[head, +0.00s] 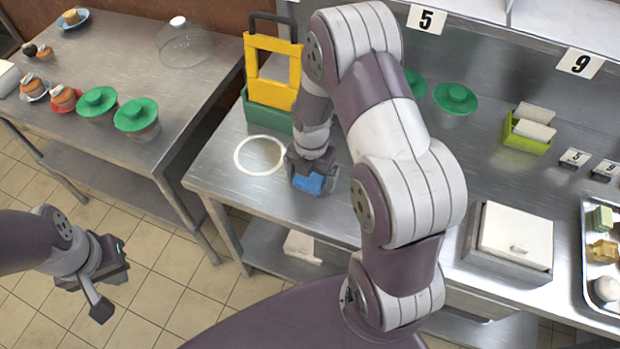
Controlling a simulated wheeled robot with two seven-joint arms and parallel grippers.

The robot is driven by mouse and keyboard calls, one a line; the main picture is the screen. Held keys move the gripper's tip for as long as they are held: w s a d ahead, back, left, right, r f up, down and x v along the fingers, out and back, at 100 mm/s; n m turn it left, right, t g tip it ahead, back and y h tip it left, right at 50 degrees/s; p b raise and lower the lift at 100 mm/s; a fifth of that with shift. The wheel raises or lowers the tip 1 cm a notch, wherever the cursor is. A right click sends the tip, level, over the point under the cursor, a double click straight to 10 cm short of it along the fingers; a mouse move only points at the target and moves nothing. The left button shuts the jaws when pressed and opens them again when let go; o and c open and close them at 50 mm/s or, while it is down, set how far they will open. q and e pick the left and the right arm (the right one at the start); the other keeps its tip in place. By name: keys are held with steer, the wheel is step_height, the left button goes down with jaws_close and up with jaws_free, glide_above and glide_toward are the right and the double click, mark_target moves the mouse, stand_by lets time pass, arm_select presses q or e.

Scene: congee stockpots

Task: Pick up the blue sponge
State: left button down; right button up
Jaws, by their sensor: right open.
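The blue sponge (309,183) lies on the left part of the steel counter in the head view, just right of a white ring marking. My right gripper (308,179) reaches down over it from above, with its jaws open at the sponge. The gripper body covers the sponge's far part, and I cannot tell whether the fingers touch it. My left gripper (110,290) hangs over the tiled floor at the left, away from the sponge. No object shows in it, and its jaw opening is not clear.
A yellow and green caddy (271,78) stands behind the sponge. The white ring (259,155) is empty. Green-lidded pots (455,103), a lime holder (526,134), a white-lidded container (515,236) and a metal tray (588,280) stand to the right. A side table (150,68) is at left.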

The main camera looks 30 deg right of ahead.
steer(key=c, duration=1)
steer(key=shift+o, duration=0.2)
steer(key=shift+r, duration=0.1)
steer(key=shift+r, duration=0.5)
step_height(320, 180, up, 3)
steer(key=s+d+r, duration=0.3)
steer(key=d+r, duration=0.4)
steer(key=d, duration=0.4)
steer(key=shift+s+b, duration=0.25)
steer(key=shift+b, duration=0.05)
